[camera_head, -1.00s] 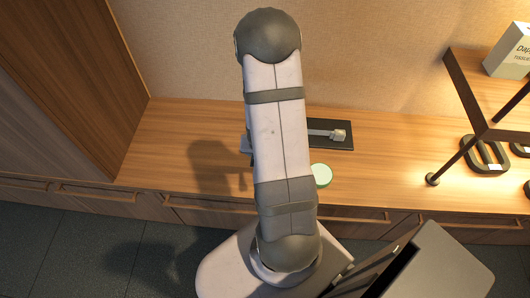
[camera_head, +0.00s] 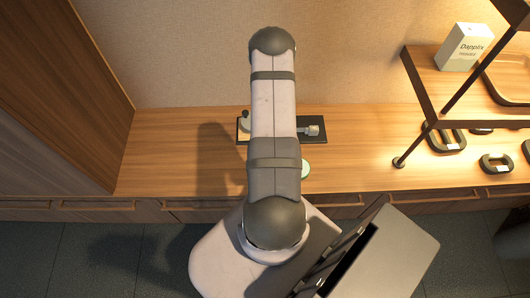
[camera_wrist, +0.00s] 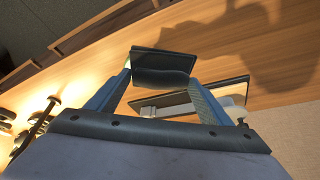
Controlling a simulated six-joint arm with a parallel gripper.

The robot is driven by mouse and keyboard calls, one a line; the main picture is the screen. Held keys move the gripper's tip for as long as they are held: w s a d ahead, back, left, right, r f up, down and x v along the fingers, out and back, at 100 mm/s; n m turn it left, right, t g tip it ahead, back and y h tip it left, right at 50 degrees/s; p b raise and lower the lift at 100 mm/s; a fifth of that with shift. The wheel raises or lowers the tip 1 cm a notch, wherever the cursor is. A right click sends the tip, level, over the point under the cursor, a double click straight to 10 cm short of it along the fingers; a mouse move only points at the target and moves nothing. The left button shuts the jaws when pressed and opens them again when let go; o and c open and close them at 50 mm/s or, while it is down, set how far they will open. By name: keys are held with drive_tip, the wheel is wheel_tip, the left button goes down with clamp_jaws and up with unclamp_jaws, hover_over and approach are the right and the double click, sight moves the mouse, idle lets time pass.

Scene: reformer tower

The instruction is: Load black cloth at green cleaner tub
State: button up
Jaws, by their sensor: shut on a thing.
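My gripper (camera_wrist: 161,79) is shut on a dark folded piece, the black cloth (camera_wrist: 162,60), in the wrist view. The cloth spans the gap between the two fingertips. It appears to be held above the wooden counter, though I cannot tell the height. The green cleaner tub (camera_head: 305,168) is a small pale green round thing on the counter in the head view, partly hidden behind my arm. My gripper and the cloth are hidden by my arm in the head view.
A black tray (camera_head: 314,120) with a pale metal tool (camera_head: 309,131) lies on the counter (camera_head: 165,150) behind my arm. A shelf rack with a white box (camera_head: 467,47) stands at right, with dark ring-shaped pieces (camera_head: 447,141) below. The counter's left part is clear.

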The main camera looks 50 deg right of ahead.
drive_tip(key=d+m+g, duration=0.1)
drive_tip(key=d+m, duration=0.1)
drive_tip(key=m, duration=0.1)
drive_tip(key=s+d+f+m+g, duration=0.1)
drive_tip(key=d+m, duration=0.1)
drive_tip(key=d, duration=0.1)
drive_tip(key=d+f+m+g, duration=0.1)
drive_tip(key=d+m, duration=0.1)
drive_tip(key=m, duration=0.1)
drive_tip(key=shift+s+d+m+p, duration=0.25)
drive_tip(key=shift+s+m+p, duration=0.05)
drive_tip(key=shift+p, duration=0.05)
drive_tip(key=m, duration=0.1)
drive_tip(key=d+r+m+g+y, duration=0.1)
drive_tip(key=m, duration=0.1)
drive_tip(key=shift+s+d, duration=0.2)
drive_tip(key=shift+d, duration=0.05)
drive_tip(key=shift+f, duration=0.1)
wheel_tip(320, 180, down, 6)
drive_tip(key=b, duration=0.6)
drive_tip(key=shift+f+b, duration=0.3)
drive_tip(key=shift+f, duration=0.2)
idle(2.3)
